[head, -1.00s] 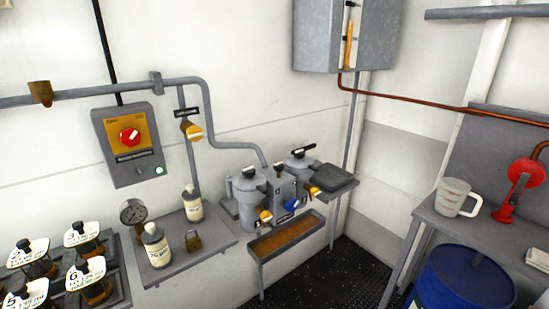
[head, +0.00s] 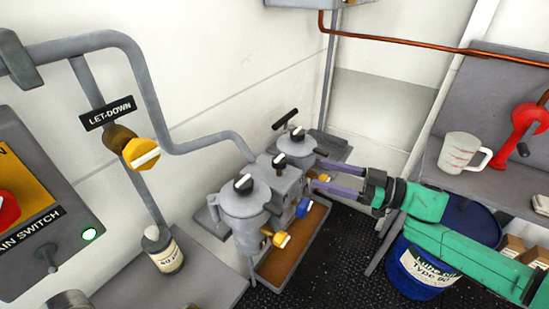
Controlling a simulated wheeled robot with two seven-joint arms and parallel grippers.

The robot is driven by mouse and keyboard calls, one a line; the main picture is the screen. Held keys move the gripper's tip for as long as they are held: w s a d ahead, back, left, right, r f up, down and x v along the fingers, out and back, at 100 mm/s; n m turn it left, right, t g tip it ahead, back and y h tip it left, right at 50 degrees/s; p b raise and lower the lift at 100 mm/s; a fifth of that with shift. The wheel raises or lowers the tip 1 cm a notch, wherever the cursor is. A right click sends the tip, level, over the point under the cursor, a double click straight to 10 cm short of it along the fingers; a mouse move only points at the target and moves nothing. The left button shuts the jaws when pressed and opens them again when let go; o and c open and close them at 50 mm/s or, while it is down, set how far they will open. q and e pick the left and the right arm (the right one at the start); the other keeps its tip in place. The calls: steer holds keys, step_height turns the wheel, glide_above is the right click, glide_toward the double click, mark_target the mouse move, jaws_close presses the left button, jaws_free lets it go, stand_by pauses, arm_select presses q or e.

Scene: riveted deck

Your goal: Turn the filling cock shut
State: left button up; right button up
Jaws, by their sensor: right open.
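My right gripper (head: 318,174) comes in from the right with its two purple fingers apart. Its fingertips are at the far canister (head: 297,147) of a grey twin unit, around or just in front of a small yellow cock (head: 323,178); I cannot tell if they touch it. Another yellow-handled cock (head: 281,239) sits low on the near canister (head: 243,204), and a blue knob (head: 303,208) is between them. A yellow cock (head: 141,153) on the wall pipe is labelled LET-DOWN. No label reading "filling" is legible. My left gripper is not in view.
A brown-bottomed tray (head: 278,266) lies below the unit. A bottle (head: 163,249) stands on the left shelf. At right are a measuring jug (head: 461,152), a red hand crank (head: 526,128) and a blue drum (head: 408,270) below my arm.

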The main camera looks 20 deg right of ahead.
mark_target(280, 162)
steer(key=b+x, duration=0.1)
steer(key=x, duration=0.2)
steer(key=shift+a+f+b, duration=0.15)
steer(key=shift+a+b, duration=0.05)
steer(key=shift+b, duration=0.1)
steer(key=x, duration=0.8)
steer(key=shift+w+d, duration=0.1)
steer(key=shift+w, duration=0.15)
steer(key=shift+w+a, duration=0.2)
steer(key=shift+a, duration=0.15)
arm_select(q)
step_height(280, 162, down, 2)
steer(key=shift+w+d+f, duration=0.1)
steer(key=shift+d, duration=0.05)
arm_select(e)
jaws_close()
